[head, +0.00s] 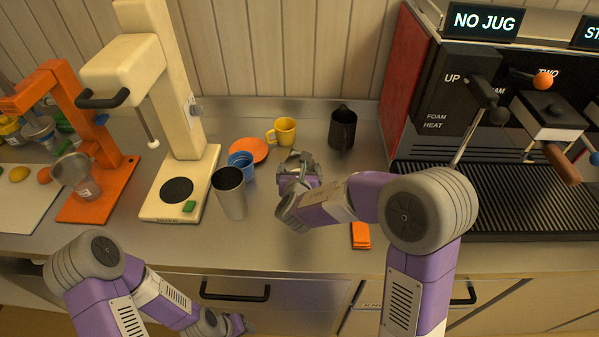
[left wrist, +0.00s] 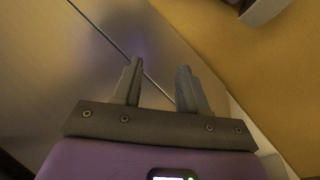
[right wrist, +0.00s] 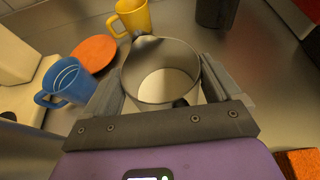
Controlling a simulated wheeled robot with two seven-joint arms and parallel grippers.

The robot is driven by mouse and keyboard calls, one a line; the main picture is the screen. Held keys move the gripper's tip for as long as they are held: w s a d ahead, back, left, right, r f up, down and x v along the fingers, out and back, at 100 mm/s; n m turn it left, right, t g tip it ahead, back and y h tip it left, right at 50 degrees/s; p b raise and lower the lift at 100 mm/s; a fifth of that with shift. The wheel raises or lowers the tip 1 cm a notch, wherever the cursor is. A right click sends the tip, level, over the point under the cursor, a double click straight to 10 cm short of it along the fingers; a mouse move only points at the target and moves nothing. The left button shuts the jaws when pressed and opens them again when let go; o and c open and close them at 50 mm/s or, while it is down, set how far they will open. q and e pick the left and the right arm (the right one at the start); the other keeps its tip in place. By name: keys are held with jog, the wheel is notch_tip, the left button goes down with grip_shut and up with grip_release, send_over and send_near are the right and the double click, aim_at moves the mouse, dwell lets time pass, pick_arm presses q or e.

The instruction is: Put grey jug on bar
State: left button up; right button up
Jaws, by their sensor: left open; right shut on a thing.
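The grey jug (head: 300,160) is between the fingers of my right gripper (head: 298,178) over the middle of the steel counter (head: 285,232). In the right wrist view the jug (right wrist: 161,72) is seen from above, upright, with its mouth open and a pale inside. The fingers of my right gripper (right wrist: 165,92) are shut on its two sides. Its base is hidden, so I cannot tell whether it touches the counter. My left gripper (left wrist: 160,85) is open and empty, low in front of the drawers. No surface is marked as the bar.
Near the jug are a blue cup (head: 241,163), orange saucer (head: 248,149), yellow mug (head: 284,131), black jug (head: 342,128) and steel tumbler (head: 230,193). A cream machine (head: 163,110) stands left; the coffee machine's drip grate (head: 500,203) lies right.

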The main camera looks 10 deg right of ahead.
jog(key=shift+r, duration=0.1)
jog(key=o, duration=1.6)
jog(key=p+v, duration=0.1)
jog(key=v, duration=1.1)
